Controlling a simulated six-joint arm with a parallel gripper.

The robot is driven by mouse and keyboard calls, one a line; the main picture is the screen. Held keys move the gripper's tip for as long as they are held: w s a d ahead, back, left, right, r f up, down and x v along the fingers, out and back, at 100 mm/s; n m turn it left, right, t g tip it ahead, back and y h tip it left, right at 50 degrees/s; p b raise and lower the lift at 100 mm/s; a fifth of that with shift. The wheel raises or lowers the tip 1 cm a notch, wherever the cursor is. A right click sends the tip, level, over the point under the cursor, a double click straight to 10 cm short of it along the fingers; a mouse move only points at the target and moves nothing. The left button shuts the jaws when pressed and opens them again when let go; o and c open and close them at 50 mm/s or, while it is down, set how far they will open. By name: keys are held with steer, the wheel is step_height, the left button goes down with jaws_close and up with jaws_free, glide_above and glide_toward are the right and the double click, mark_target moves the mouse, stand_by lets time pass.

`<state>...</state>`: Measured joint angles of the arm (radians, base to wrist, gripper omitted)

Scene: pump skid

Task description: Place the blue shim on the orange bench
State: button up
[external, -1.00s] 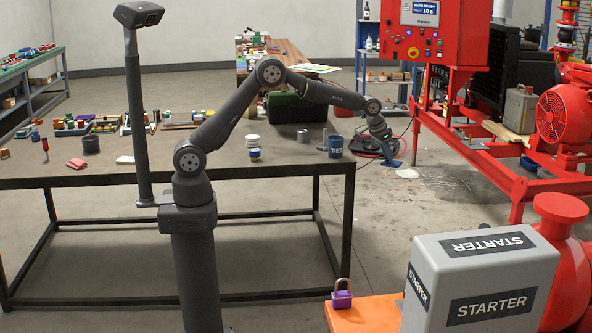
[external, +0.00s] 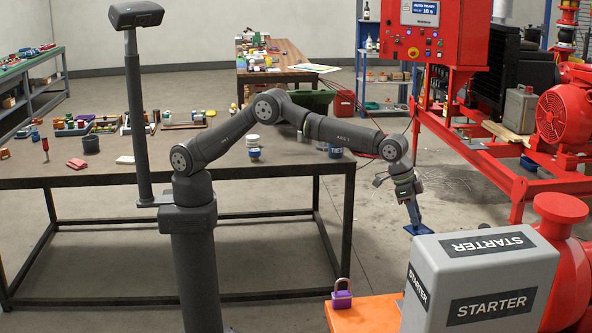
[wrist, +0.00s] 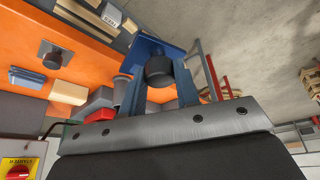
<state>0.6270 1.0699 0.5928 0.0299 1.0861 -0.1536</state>
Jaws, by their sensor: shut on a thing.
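My gripper (external: 411,208) is shut on the blue shim (external: 419,229), a flat blue plate, and holds it in the air just behind the grey starter box. In the wrist view, the shim (wrist: 150,47) hangs beyond my gripper (wrist: 161,78), with a dark round knob between the fingers. The orange bench (external: 362,316) shows in the external view at the bottom, partly hidden by the starter box. In the wrist view, the orange bench (wrist: 98,69) fills the upper left, and the shim is near its edge, apart from it as far as I can tell.
A purple padlock (external: 342,294) stands on the bench's left end. The grey starter box (external: 480,282) blocks much of the bench. In the wrist view, light-blue blocks (wrist: 27,77), a grey square fitting (wrist: 55,54) and a tan block (wrist: 69,92) sit on the bench, with bare orange between them.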

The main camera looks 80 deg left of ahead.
steer(key=s+d+m+g+h, duration=0.1)
steer(key=s+d+m, duration=0.2)
steer(key=s+d, duration=1.5)
glide_above(380, 307)
steer(key=s+a, duration=0.1)
steer(key=s, duration=0.1)
steer(key=shift+w+a+f, duration=0.1)
steer(key=shift+w+f, duration=0.05)
steer(key=shift+f, duration=2.35)
steer(key=shift+w+a+f, duration=0.1)
steer(key=shift+f, duration=2.35)
steer(key=shift+f, duration=0.15)
steer(key=o, duration=1.1)
steer(key=v, duration=1.2)
